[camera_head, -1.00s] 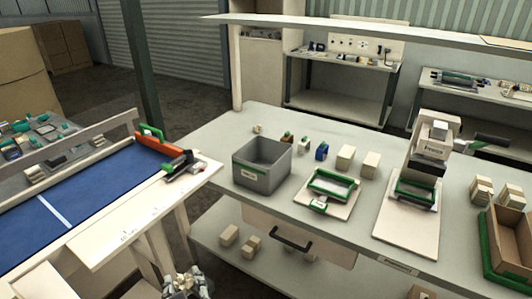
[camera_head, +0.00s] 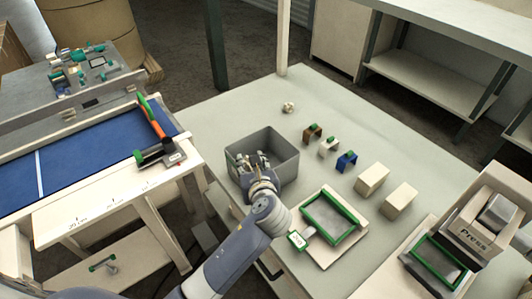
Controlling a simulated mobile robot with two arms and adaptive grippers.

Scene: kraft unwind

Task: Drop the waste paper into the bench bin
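A small crumpled off-white ball (camera_head: 289,107), which looks like the waste paper, lies on the bench top behind the bin. The bench bin (camera_head: 283,152) is a grey open box on the bench. My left gripper (camera_head: 254,160) is over the bin's near left part, with its fingertips in front of or within the opening. It is apart from the paper ball. Its fingers are small and cluttered here, so I cannot tell whether they are open or shut. The forearm hides part of the bin's front. My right gripper is not in view.
Right of the bin are small brown, white and blue clips (camera_head: 346,161), two cream blocks (camera_head: 372,180) and a green-framed tray (camera_head: 329,217). A press (camera_head: 480,228) stands at the right. A blue-topped table (camera_head: 90,160) is at the left. Bench around the paper is clear.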

